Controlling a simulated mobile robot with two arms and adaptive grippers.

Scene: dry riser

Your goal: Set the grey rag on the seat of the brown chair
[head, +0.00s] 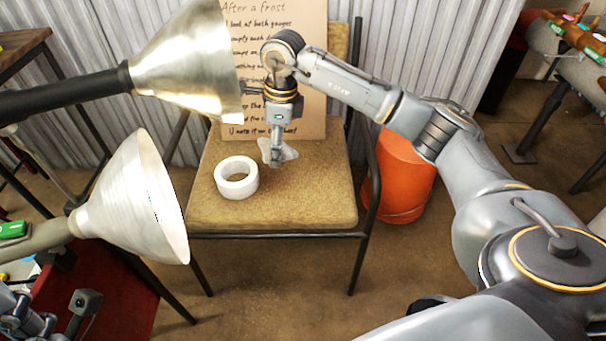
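The brown chair (310,195) stands in the middle of the head view, its tan seat facing up. My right gripper (277,152) points down over the back half of the seat. It appears shut on a small light grey cloth, the grey rag (289,153), which bulges out on both sides of the fingers. The rag looks close above the seat; I cannot tell whether it touches it. My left gripper is not recognisable in the view.
A white tape roll (222,187) lies on the seat, left of the rag. A cardboard sign (310,115) leans at the chair's back. An orange bucket (400,185) stands to the right. Two metal lamp shades (185,60) (140,205) jut in from the left. The seat's front right is clear.

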